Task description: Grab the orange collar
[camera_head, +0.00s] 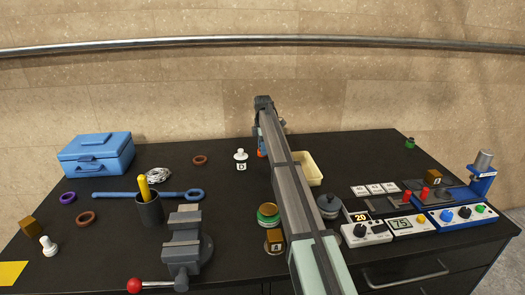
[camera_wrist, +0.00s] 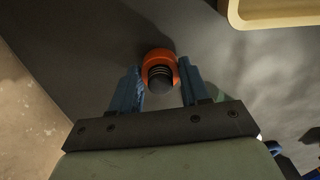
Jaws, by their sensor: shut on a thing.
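The orange collar (camera_wrist: 160,58) sits between the two blue fingers of my gripper (camera_wrist: 160,88) in the wrist view. My gripper is shut on it. A dark round-ended part with ridges (camera_wrist: 160,76) shows inside the collar's opening. I cannot tell whether the collar rests on the dark bench or is raised. In the head view only a small orange patch of the collar (camera_head: 262,153) shows beside my arm at the back middle of the bench. My arm hides most of it.
A cream tray (camera_head: 312,168) stands just right of my arm, and its corner shows in the wrist view (camera_wrist: 275,20). Jars and control boxes stand right and front. A vise (camera_head: 187,240) and blue toolbox (camera_head: 97,155) are left.

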